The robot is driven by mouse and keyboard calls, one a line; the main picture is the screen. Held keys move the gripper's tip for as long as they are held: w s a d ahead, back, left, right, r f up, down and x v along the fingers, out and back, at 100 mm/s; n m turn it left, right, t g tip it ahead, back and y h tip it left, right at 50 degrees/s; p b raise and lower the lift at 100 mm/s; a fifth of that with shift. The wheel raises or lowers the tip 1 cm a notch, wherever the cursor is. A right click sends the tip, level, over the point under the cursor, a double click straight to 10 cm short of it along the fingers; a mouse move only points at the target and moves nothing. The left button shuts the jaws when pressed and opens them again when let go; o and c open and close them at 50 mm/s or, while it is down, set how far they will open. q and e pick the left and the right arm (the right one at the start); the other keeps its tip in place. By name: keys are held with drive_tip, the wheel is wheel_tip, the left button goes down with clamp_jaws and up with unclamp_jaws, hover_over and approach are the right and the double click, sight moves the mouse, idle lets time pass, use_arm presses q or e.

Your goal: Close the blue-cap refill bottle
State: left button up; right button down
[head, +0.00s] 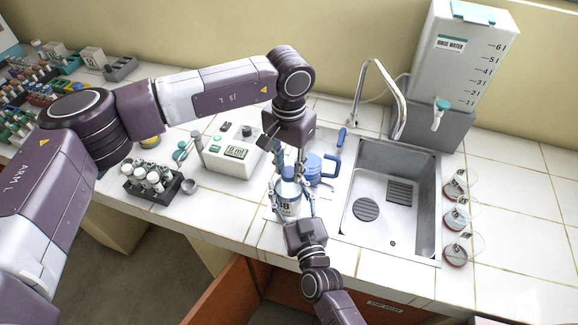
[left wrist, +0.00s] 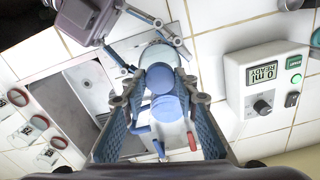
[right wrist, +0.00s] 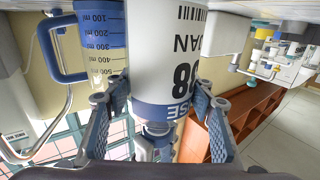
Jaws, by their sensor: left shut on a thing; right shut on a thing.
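The white refill bottle (head: 288,204), with a blue band and printed label, stands upright on the counter left of the sink. Its blue cap (head: 288,173) is at the top of the bottle; whether it is seated on the neck cannot be told. My left gripper (head: 298,163) comes down from above and is shut on the cap, which also shows between its fingers in the left wrist view (left wrist: 159,76). My right gripper (head: 297,213) reaches in from the front and is shut on the bottle, whose body fills the right wrist view (right wrist: 165,50).
A blue-handled measuring jug (head: 318,170) stands close behind and right of the bottle. A white meter (head: 232,152) is to the left, with a dark vial rack (head: 150,183) beyond. The sink (head: 392,200) lies to the right; several dishes (head: 456,219) stand past it.

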use_arm(q)
drive_tip(key=m, duration=0.4)
drive_tip(key=o, duration=0.7)
drive_tip(key=shift+r, duration=0.1)
drive_tip(key=shift+r, duration=2.2)
drive_tip(key=shift+c, duration=0.5)
